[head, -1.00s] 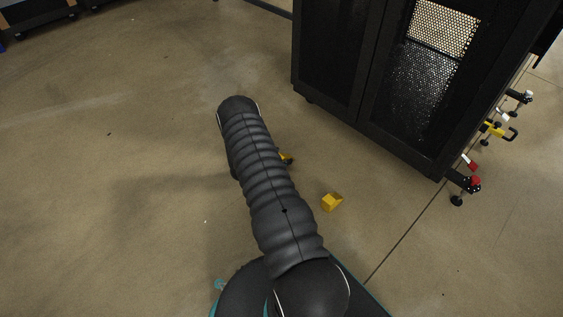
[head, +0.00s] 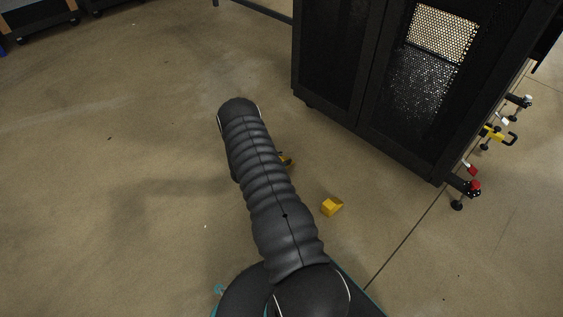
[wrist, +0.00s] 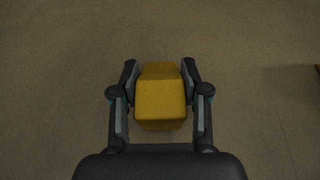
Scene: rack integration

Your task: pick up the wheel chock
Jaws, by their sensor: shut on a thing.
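A yellow wheel chock (wrist: 160,101) sits between the two fingers of my gripper (wrist: 160,88) in the wrist view. The gripper is shut on it, with a finger against each side. In the head view, a small yellow piece (head: 287,160) shows at the right edge of my arm, which hides the gripper and most of that piece. A second yellow chock (head: 332,206) lies apart on the floor, to the right of my arm. I cannot tell how far the held chock is above the floor.
A black rack cabinet (head: 375,125) with mesh doors stands at the upper right. Clamp-like parts with red, yellow and white handles (head: 487,135) are along its right side. Bare concrete floor (head: 110,190) is open on the left. A dark object shows at the wrist view's right edge (wrist: 317,71).

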